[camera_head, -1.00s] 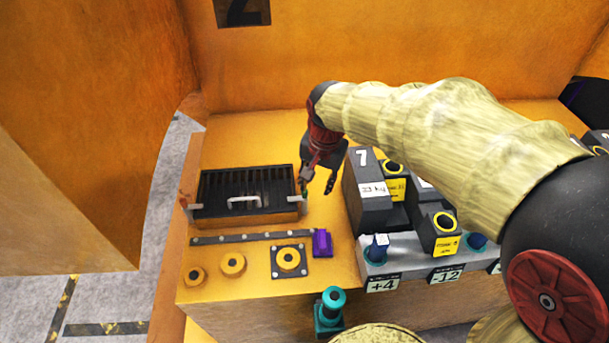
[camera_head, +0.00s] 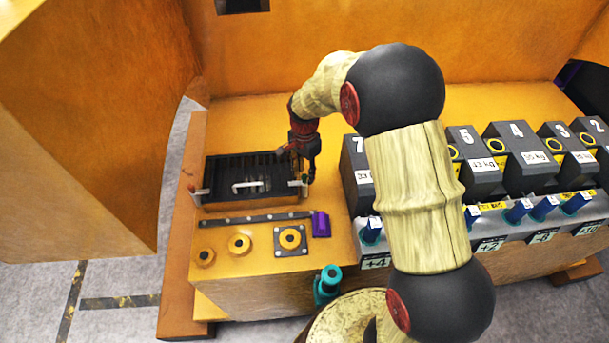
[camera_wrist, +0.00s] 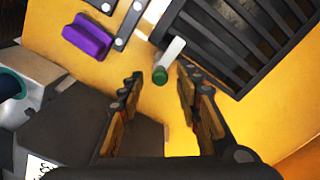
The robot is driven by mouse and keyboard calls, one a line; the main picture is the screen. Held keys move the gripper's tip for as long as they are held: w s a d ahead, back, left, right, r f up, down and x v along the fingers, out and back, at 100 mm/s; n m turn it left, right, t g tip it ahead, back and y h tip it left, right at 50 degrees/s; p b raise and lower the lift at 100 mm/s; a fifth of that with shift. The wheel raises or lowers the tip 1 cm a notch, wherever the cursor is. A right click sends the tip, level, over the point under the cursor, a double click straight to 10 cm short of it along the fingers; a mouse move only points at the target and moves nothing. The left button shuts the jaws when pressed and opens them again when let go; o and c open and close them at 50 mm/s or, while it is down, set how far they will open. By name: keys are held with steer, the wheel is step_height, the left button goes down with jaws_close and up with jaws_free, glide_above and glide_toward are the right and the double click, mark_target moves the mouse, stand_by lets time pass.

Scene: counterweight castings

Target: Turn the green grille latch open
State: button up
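The black slatted grille (camera_head: 222,172) with a pale handle lies on the orange bench at the left; part of it shows in the wrist view (camera_wrist: 222,40). The green grille latch (camera_wrist: 168,60) is a white bar with a green tip, beside the grille's edge. In the head view it is small and partly hidden at the grille's right end. My gripper (camera_wrist: 158,84) is open and empty, its two fingertips on either side of the green tip. I cannot tell whether they touch it. In the head view my gripper (camera_head: 306,172) is above the grille's right end.
A red-tipped latch (camera_head: 197,190) is at the grille's left end. A purple block (camera_head: 320,224) sits at the end of a dark strip in front. Numbered dark castings (camera_head: 520,145) stand to the right. A teal fitting (camera_head: 327,283) is at the bench's front.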

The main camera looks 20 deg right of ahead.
steer(key=shift+f, duration=1)
steer(key=shift+c, duration=1.2)
jaws_close()
